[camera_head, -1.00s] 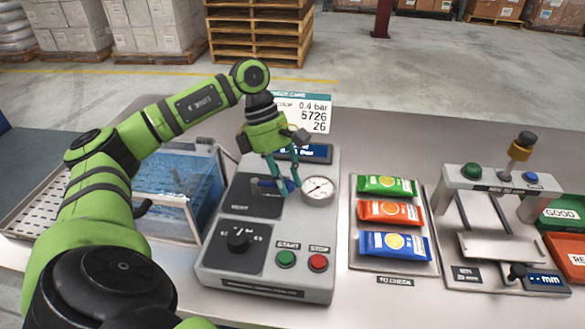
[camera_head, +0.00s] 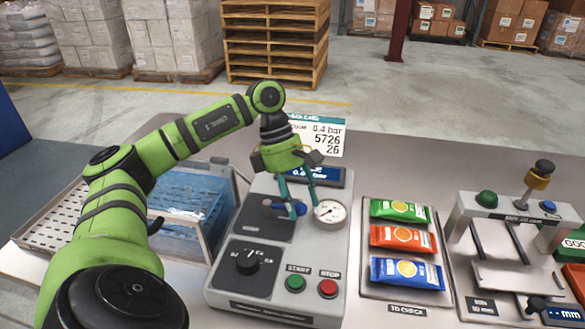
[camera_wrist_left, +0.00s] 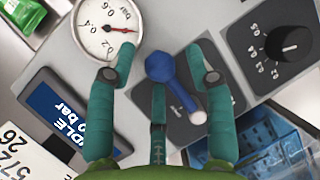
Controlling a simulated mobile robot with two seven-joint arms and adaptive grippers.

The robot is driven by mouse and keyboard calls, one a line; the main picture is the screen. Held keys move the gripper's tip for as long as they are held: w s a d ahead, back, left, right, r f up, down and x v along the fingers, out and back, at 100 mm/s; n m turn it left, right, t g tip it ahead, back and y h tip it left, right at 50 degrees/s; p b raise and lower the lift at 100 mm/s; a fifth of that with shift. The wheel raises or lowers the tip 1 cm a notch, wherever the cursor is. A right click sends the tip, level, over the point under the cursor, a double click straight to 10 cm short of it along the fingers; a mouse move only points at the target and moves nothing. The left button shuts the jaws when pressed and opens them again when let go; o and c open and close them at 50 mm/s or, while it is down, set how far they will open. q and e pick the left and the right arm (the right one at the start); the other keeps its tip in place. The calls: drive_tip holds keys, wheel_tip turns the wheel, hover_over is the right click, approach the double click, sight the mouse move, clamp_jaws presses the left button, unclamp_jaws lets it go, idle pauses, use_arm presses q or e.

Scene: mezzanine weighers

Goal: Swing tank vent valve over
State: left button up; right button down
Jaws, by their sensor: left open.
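The vent valve (camera_head: 276,206) is a blue lever on a dark plate of the grey control box (camera_head: 222,290). In the left wrist view the valve (camera_wrist_left: 178,91) has a round blue hub and an arm slanting to the lower right, ending in a white tip. My left gripper (camera_head: 291,212) is open above the valve. In the left wrist view its teal fingertips (camera_wrist_left: 163,65) stand either side of the hub, with no clear contact. The water tank (camera_head: 190,205) stands left of the box. My right gripper is not in view.
A pressure gauge (camera_head: 330,212) sits close right of the fingers. A black knob (camera_head: 247,262), green start button (camera_head: 295,283) and red stop button (camera_head: 328,288) are nearer. A tray of sachets (camera_head: 404,300) and a measuring stand (camera_head: 512,212) are to the right.

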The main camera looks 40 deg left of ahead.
use_arm(q)
drive_tip(key=v, duration=1.1)
drive_tip(key=shift+r, duration=0.25)
